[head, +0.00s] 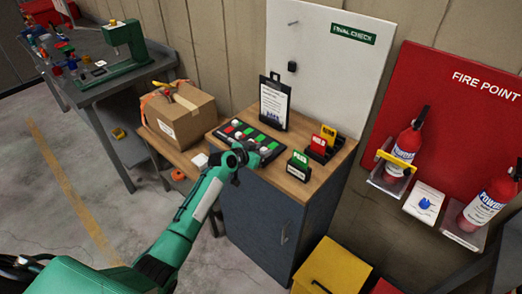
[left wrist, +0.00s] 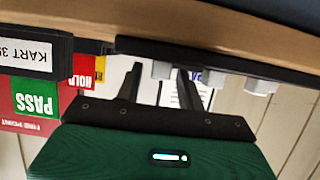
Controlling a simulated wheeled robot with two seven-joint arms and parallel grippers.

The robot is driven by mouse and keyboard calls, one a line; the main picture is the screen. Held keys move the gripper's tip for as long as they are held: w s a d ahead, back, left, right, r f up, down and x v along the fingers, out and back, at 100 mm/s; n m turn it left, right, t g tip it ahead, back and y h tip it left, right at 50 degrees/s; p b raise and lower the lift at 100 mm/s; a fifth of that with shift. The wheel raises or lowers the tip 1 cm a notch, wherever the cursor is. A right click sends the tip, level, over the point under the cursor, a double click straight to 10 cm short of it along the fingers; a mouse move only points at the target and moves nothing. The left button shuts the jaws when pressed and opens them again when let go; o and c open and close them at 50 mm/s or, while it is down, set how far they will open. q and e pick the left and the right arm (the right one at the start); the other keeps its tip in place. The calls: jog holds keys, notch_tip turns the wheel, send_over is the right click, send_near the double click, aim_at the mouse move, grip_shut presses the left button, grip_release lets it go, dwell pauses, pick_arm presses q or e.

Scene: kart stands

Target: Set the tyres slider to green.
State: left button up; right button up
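A black slider board (head: 222,138) with red and green patches and several pale knobs lies on the wooden top of the cabinet. Its labels are too small to read, so I cannot tell which slider is the tyres one. My left gripper (head: 256,160) is at the board's front edge and hides part of it. In the left wrist view, turned upside down, the gripper's fingers (left wrist: 159,72) are apart. A pale knob (left wrist: 161,70) shows between the fingertips; I cannot tell if either touches it. Two more knobs (left wrist: 214,78) show to the right. My right gripper is not in view.
Green PASS (head: 298,164), red HOLD (head: 319,144) and yellow cards stand in black holders to the right. A clipboard stand (head: 274,103) is behind the board. A cardboard box (head: 178,116) is to the left. The white FINAL CHECK panel (head: 325,70) rises behind.

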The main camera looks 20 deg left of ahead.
aim_at(269, 148)
pick_arm(q)
grip_shut()
jog(key=w+b, duration=0.1)
jog(key=w+d+b, duration=0.1)
jog(key=w+b, duration=0.1)
jog(key=w, duration=0.1)
jog(key=shift+d+f, duration=0.15)
jog(key=shift+d, duration=0.2)
jog(key=shift+w+d, duration=0.1)
jog(key=shift+w, duration=0.05)
jog(key=shift+r, duration=0.2)
jog(key=shift+o, duration=0.9)
grip_release()
jog(key=shift+w, duration=0.1)
jog(key=b+v, duration=0.2)
jog(key=v, duration=1.1)
jog(key=shift+s+b, duration=0.3)
